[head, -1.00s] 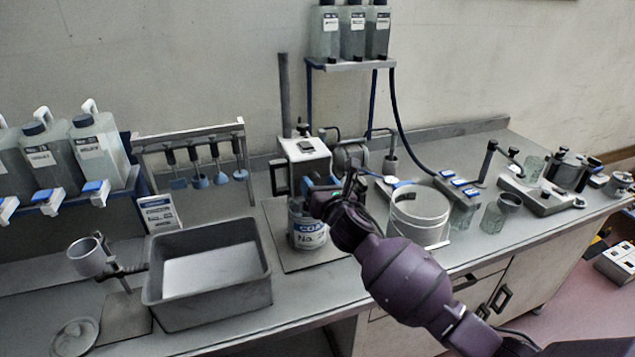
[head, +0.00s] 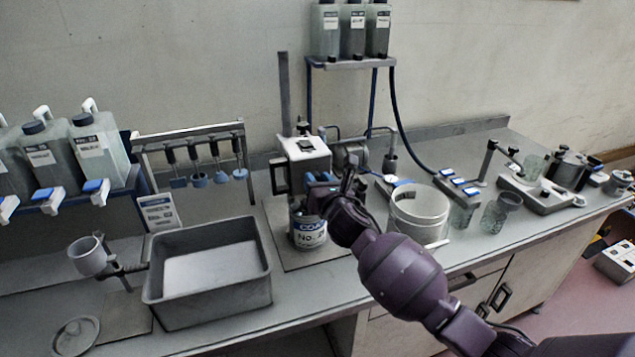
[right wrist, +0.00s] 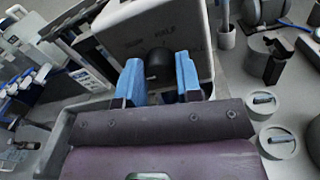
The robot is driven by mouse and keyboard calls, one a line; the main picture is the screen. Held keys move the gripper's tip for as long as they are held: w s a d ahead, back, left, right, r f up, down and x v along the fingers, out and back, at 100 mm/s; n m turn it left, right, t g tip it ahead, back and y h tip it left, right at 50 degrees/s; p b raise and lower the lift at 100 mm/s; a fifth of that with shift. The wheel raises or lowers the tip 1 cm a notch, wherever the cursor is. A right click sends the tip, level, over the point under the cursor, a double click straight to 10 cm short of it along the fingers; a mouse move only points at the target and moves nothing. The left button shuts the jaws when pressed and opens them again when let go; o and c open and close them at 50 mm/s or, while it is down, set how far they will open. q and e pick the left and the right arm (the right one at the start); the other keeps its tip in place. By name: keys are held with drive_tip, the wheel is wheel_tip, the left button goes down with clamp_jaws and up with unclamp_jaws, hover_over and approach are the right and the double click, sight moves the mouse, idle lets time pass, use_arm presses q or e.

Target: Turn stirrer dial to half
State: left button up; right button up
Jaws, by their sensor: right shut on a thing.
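The dial's pointer cannot be made out, and in the head view the gripper hides the dial. My left gripper is not in view.
A labelled paint can (head: 307,231) stands under the stirrer, close below my gripper. A shelf with bottles (head: 350,64) stands behind. The front bench strip is mostly clear.

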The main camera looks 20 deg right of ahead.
drive_tip(key=shift+m, duration=0.3)
drive_tip(key=shift+f+m+h, duration=0.15)
drive_tip(key=shift+m+h, duration=0.15)
drive_tip(key=shift+m, duration=5.65)
drive_tip(key=shift+f+m+h, duration=0.1)
drive_tip(key=shift+m+h, duration=0.2)
drive_tip(key=shift+m, duration=5.65)
drive_tip(key=o, duration=0.9)
drive_tip(key=shift+o, duration=0.2)
drive_tip(key=shift+s, duration=0.1)
drive_tip(key=s+b, duration=0.1)
drive_tip(key=s, duration=0.9)
drive_tip(key=shift+s+f, duration=0.2)
drive_tip(key=shift+s, duration=0.1)
